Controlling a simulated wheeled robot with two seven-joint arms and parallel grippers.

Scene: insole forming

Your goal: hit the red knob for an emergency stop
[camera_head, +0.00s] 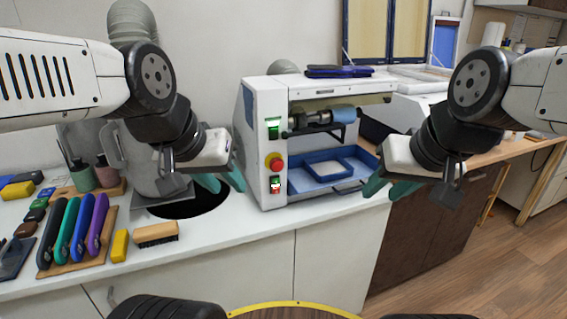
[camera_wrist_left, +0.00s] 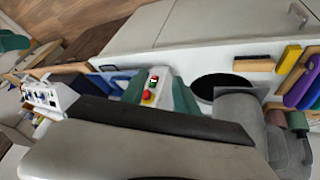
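The red knob (camera_head: 275,162) sits on a yellow collar on the front-left panel of the white machine (camera_head: 257,122). A lit green switch is above it and a red-and-white switch below. My left gripper (camera_head: 222,182) is left of the panel, apart from the knob, with its green fingers spread and nothing between them. In the left wrist view the knob (camera_wrist_left: 148,96) shows in the gap between the green fingers (camera_wrist_left: 160,92). My right gripper (camera_head: 390,188) is at the machine's right, over the counter's front edge, with its green fingers apart and empty.
Left on the counter are a round black opening (camera_head: 186,204), a brush (camera_head: 156,234), a yellow block (camera_head: 120,246) and several coloured tools on a wooden rack. A blue tray (camera_head: 328,170) lies inside the machine. The counter before the panel is clear.

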